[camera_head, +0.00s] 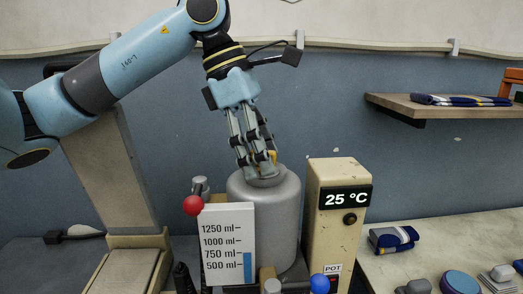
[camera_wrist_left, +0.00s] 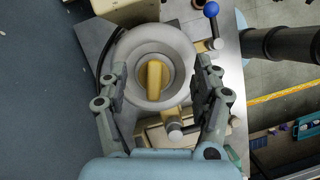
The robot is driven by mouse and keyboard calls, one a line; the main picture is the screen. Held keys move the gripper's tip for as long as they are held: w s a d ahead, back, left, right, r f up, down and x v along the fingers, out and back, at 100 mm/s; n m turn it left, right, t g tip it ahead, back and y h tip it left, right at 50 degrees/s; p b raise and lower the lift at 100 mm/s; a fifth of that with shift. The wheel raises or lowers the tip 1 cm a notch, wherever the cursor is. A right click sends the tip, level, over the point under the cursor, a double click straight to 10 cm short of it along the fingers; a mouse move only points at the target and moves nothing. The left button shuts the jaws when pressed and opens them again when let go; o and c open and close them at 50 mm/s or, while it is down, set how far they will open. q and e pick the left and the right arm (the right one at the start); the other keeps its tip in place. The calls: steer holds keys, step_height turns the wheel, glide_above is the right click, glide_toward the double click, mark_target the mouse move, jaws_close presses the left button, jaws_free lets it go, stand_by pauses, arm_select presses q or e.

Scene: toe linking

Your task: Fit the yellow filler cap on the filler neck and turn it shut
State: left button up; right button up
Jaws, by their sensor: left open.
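The yellow filler cap (camera_wrist_left: 154,80) sits in the middle of the round opening of the filler neck (camera_wrist_left: 133,62) in the left wrist view, with its raised grip bar pointing up and down in the picture. Whether its thread is engaged, I cannot tell. In the head view only a sliver of the cap (camera_head: 273,156) shows behind the fingers, on top of the grey cylindrical pot (camera_head: 262,210). My left gripper (camera_head: 258,170) points down over the neck. In the left wrist view its fingers (camera_wrist_left: 160,76) are spread on both sides of the cap, apart from it. My right gripper is not in view.
A level gauge (camera_head: 228,245) and a red-knobbed lever (camera_head: 193,205) stand at the pot's front left. A beige box reading 25 °C (camera_head: 338,215) stands right of it, a blue knob (camera_head: 319,283) in front. A shelf (camera_head: 440,110) is at the right.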

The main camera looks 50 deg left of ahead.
arm_select(q)
steer(key=shift+s+r+p, duration=0.15)
steer(key=shift+r+p, duration=0.45)
steer(key=shift+r, duration=0.85)
steer(key=shift+s+r+p, duration=0.15)
steer(key=shift+r+p, duration=0.45)
steer(key=shift+r, duration=0.8)
steer(key=shift+w+d+r, duration=0.1)
steer(key=shift+d+r, duration=0.05)
steer(key=shift+r, duration=0.35)
steer(key=shift+f, duration=0.1)
steer(key=shift+p, duration=0.3)
